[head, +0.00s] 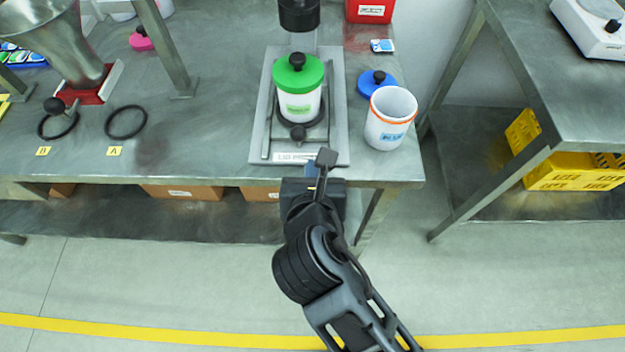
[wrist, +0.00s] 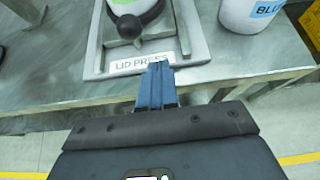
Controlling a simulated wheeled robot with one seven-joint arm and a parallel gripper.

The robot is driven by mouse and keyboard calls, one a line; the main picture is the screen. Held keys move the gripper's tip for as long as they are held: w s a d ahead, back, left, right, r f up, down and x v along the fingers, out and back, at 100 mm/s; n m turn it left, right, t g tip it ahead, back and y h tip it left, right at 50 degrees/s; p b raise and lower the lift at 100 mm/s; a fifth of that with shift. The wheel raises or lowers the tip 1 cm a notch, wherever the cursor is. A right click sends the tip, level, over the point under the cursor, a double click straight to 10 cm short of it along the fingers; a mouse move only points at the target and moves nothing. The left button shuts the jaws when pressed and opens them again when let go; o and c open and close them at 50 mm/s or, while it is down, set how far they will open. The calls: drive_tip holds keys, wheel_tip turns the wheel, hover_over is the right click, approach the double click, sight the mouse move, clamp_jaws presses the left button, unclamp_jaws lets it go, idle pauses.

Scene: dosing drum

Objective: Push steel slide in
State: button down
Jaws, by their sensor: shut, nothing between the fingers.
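The lid press (head: 341,110) is a grey frame at the table's front edge, with a "LID PRESS" label. Its steel slide lies inside the frame with a black knob (head: 298,132) at the front; much of the slide is hidden by a white jar (head: 299,104) with a green lid (head: 298,72). The knob also shows in the wrist view (wrist: 130,27). My gripper (head: 311,167) is shut and empty, with its blue fingers (wrist: 157,84) close together. The fingertips are near the front label, in front of the knob and to its right, apart from it.
An open white jar (head: 390,118) with an orange rim stands right of the press, beside a blue lid (head: 376,83). A steel hopper (head: 62,40) and two black rings (head: 126,122) are at the left. The tabletop between rings and press is clear.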

sight(314, 138)
drive_tip(key=shift+w+d+f, duration=0.1)
drive_tip(key=shift+w+f, duration=0.1)
drive_tip(key=shift+w, duration=0.8)
drive_tip(key=shift+w+f, duration=0.2)
drive_tip(key=shift+w, duration=0.85)
drive_tip(key=shift+w+d+f, duration=0.1)
drive_tip(key=shift+w+f, duration=0.1)
drive_tip(key=shift+w, duration=0.8)
drive_tip(key=shift+w+a, duration=0.1)
